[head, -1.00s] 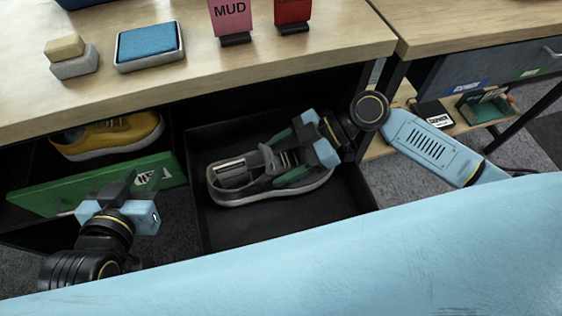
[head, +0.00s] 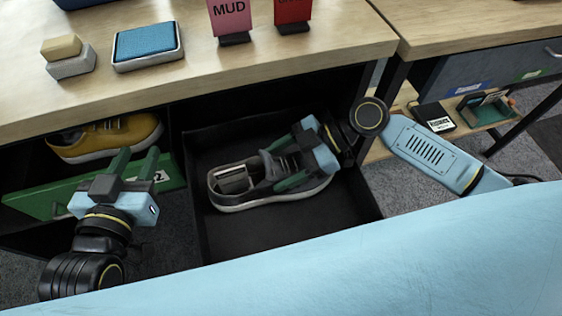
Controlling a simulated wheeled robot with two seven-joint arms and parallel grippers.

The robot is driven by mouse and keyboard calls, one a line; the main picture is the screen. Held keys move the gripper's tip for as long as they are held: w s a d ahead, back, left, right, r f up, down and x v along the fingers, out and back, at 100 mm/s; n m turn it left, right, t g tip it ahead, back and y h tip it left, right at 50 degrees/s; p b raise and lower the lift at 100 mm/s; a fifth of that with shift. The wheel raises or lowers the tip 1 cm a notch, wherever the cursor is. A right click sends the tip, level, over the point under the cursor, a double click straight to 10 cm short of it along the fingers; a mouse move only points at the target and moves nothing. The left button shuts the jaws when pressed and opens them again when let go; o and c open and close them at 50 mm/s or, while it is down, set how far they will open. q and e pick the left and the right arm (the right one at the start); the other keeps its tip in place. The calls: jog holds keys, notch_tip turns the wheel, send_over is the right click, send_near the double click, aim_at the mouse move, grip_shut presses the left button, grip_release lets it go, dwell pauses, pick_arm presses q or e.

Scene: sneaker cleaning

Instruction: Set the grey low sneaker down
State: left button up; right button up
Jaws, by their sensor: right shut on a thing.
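The grey low sneaker (head: 256,181) lies sideways in the open black drawer (head: 275,236), its pale sole toward me. It appears low in the drawer, but I cannot tell whether its sole touches the floor. My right gripper (head: 285,168) comes in from the right and is shut on the sneaker, its green fingers around the sneaker's right part, which is partly hidden. My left gripper (head: 134,164) is empty, left of the black drawer and in front of the green drawer front (head: 40,201). Its green fingers stand apart.
A yellow sneaker (head: 108,137) sits in the compartment behind the green front. On the wooden tabletop (head: 290,58) above are a blue pad (head: 148,45), a sponge block (head: 68,55), a pink MUD sign (head: 230,18) and a red sign (head: 292,12). The drawer's front part is bare.

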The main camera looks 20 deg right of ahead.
jog(key=shift+f, duration=0.15)
pick_arm(q)
jog(key=shift+w+d+r+t+h+b, duration=0.15)
jog(key=shift+r+t, duration=0.25)
jog(key=shift+r, duration=0.2)
jog(key=shift+d+r+t+h+b, duration=0.1)
jog(key=shift+d+r+t+h, duration=0.1)
jog(key=shift+r+t, duration=0.35)
jog(key=shift+w+d+r+t+h+b, duration=0.15)
jog(key=shift+r+t, duration=0.1)
jog(key=shift+r, duration=0.45)
pick_arm(e)
jog(key=shift+f, duration=0.2)
jog(key=o, duration=1.2)
jog(key=shift+o, duration=0.2)
pick_arm(q)
jog(key=shift+f, duration=0.1)
